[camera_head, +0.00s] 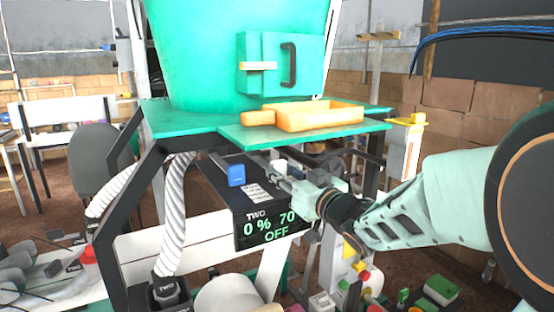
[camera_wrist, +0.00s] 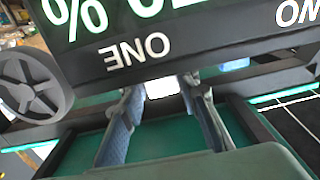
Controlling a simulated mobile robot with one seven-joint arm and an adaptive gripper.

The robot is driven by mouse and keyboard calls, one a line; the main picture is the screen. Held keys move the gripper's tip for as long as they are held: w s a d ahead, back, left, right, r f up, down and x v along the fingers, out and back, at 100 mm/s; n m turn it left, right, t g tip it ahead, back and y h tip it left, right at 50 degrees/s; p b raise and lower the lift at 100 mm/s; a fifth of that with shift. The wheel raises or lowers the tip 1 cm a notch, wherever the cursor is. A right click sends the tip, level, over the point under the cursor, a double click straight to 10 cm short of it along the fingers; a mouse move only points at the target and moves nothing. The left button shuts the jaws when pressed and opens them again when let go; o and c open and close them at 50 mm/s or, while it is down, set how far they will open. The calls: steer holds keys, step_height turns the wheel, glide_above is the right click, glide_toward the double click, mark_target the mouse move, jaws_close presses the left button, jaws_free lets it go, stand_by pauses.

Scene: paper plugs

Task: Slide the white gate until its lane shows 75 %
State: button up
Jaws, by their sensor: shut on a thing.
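The white gate (camera_wrist: 162,87) shows in the wrist view as a small white block between my two fingertips, below the upside-down word ONE. My gripper (camera_head: 280,171) is shut on it. The display (camera_head: 262,229) on the box's front reads TWO, 0 %, 70 and OFF; my gripper covers the part right of the 70, including the label for that lane. A blue gate (camera_head: 236,175) stands on the left lane.
A green table (camera_head: 180,118) with a green hopper (camera_head: 200,60) and a yellow tray (camera_head: 310,117) is above the box. White hoses (camera_head: 177,205) hang at the left. Buttons and small blocks lie low at the right. A dark handwheel (camera_wrist: 32,85) shows in the wrist view.

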mark_target(281, 170)
steer(key=shift+s+d, duration=0.1)
steer(key=shift+d, duration=0.05)
stand_by(0.8)
steer(key=o, duration=1.1)
steer(key=shift+c, duration=0.2)
steer(key=shift+v, duration=2)
